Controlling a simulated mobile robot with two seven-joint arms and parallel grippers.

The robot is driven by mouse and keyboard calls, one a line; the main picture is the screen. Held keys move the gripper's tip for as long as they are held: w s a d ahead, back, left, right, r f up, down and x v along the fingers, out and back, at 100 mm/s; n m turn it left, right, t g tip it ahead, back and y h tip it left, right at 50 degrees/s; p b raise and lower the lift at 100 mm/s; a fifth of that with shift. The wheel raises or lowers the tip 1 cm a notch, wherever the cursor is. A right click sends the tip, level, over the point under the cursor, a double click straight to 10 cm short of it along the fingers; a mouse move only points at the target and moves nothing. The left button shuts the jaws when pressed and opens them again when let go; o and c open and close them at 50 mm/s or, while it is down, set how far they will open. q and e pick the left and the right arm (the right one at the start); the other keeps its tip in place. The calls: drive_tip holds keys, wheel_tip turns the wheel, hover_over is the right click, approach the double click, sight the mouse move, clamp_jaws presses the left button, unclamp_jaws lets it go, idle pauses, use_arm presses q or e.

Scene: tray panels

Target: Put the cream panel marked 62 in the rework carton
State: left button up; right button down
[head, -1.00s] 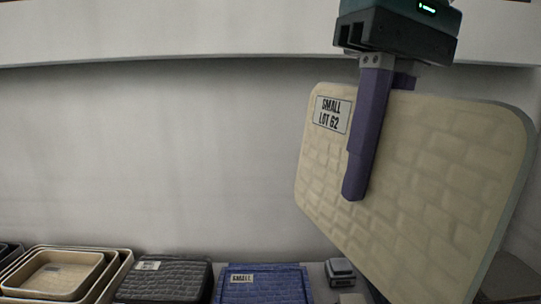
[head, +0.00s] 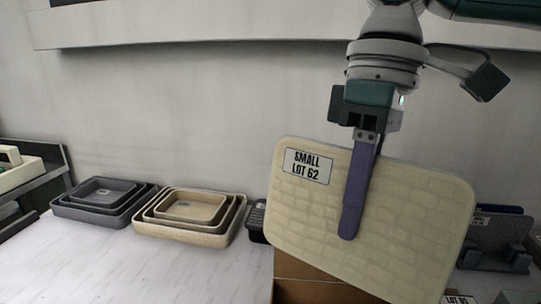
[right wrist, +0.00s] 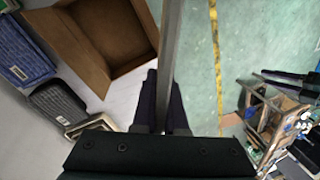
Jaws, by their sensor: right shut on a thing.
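The cream panel (head: 405,215) has a brick-like relief and a white label reading SMALL LOT 62. My right gripper (head: 350,232) is shut on its upper edge, one purple finger across the front face, and holds it tilted. In the right wrist view the panel (right wrist: 170,55) shows edge-on between the fingers (right wrist: 165,88). A brown open carton (head: 312,290) is partly hidden behind the panel. The right wrist view shows the open carton (right wrist: 118,42) left of the panel's edge; no rework marking is readable. My left gripper is not in view.
Nested grey trays (head: 100,213) and nested cream trays (head: 185,236) stand on the white table (head: 150,275). A dark basket-like item (head: 257,222) is beside them. A grey rack (head: 497,255) stands at right. A blue panel (right wrist: 22,48) lies beside the carton in the wrist view.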

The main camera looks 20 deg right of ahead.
sight(380, 270)
drive_tip(key=d+f+n, duration=0.1)
drive_tip(key=f+n, duration=0.1)
drive_tip(key=s+d+f+n+g+p, duration=0.1)
drive_tip(key=f, duration=0.2)
drive_tip(key=d+f+n, duration=0.1)
drive_tip(key=f+n, duration=0.1)
drive_tip(key=shift+s+d+f+n+h+p, duration=0.15)
drive_tip(key=shift+s+f+n+h+p, duration=0.15)
drive_tip(key=shift+s+f, duration=0.1)
drive_tip(key=shift+d+f, duration=0.1)
drive_tip(key=shift+f, duration=0.1)
wheel_tip(380, 270, down, 22)
drive_tip(key=b, duration=2)
drive_tip(key=shift+f, duration=0.25)
drive_tip(key=shift+f, duration=0.15)
drive_tip(key=shift+f+b, duration=0.55)
drive_tip(key=c, duration=0.9)
unclamp_jaws()
